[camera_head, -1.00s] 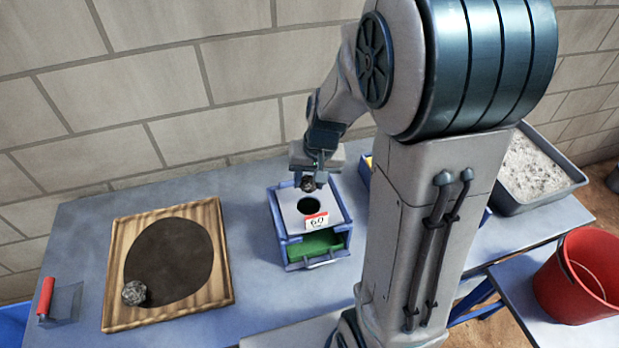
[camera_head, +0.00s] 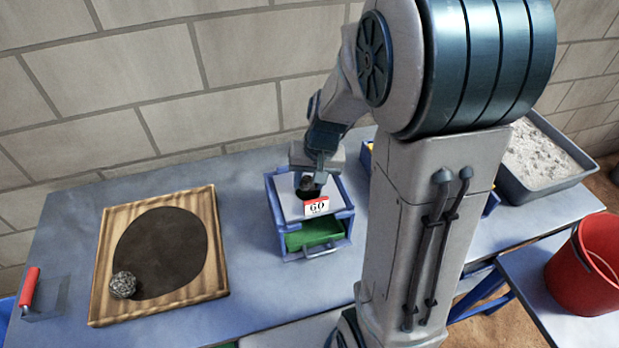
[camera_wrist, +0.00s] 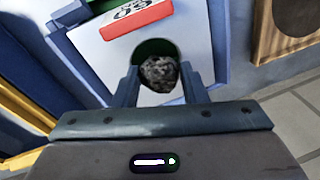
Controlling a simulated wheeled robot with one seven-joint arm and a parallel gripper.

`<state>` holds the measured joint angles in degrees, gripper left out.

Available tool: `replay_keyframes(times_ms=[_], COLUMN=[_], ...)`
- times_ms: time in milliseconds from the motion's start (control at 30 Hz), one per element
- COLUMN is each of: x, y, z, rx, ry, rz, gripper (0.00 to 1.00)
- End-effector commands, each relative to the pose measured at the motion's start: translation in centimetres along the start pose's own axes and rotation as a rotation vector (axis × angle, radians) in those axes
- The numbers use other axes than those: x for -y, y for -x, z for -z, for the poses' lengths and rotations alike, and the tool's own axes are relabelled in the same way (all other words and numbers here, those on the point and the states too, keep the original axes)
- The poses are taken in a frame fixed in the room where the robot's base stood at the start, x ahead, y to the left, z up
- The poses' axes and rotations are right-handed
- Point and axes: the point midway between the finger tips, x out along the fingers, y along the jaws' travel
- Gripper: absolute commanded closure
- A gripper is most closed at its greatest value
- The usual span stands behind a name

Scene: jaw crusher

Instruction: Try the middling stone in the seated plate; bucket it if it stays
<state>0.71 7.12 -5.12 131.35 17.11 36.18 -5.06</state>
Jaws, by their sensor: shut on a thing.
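My gripper (camera_head: 308,181) is shut on a dark grey stone, which shows between the fingers in the wrist view (camera_wrist: 160,73). The stone is over the round hole of the white plate (camera_head: 287,203); whether it touches the rim I cannot tell. The plate is seated on top of a blue frame (camera_head: 279,226) and bears a red and white tag reading 60 (camera_head: 317,206). A green-floored drawer (camera_head: 314,232) shows below the plate. A red bucket (camera_head: 586,275) stands at the right. A second, lighter grey stone (camera_head: 123,285) lies on the wooden board at the left.
The wooden board (camera_head: 101,249) has a dark round patch. A red-handled scraper (camera_head: 30,287) lies at the far left. A grey tray of pale gravel (camera_head: 530,187) stands at the back right. A blue and yellow bin (camera_head: 366,158) is partly hidden behind my arm.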

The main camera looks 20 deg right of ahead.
Motion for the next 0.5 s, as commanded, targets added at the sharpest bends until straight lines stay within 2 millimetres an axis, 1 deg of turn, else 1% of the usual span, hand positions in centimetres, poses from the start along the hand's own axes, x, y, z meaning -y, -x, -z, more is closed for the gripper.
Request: replay_keyframes(times_ms=[200,233,300,500], x=[0.01,0.01,0.01,0.01], y=[0.03,0.03,0.03,0.03], z=[0.01,0.01,0.01,0.0], rx=[0.0,0.0,0.0,0.0], ry=[0.0,0.0,0.0,0.0], rz=[0.0,0.0,0.0,0.0], gripper=[0.86,0.53,0.36,0.36])
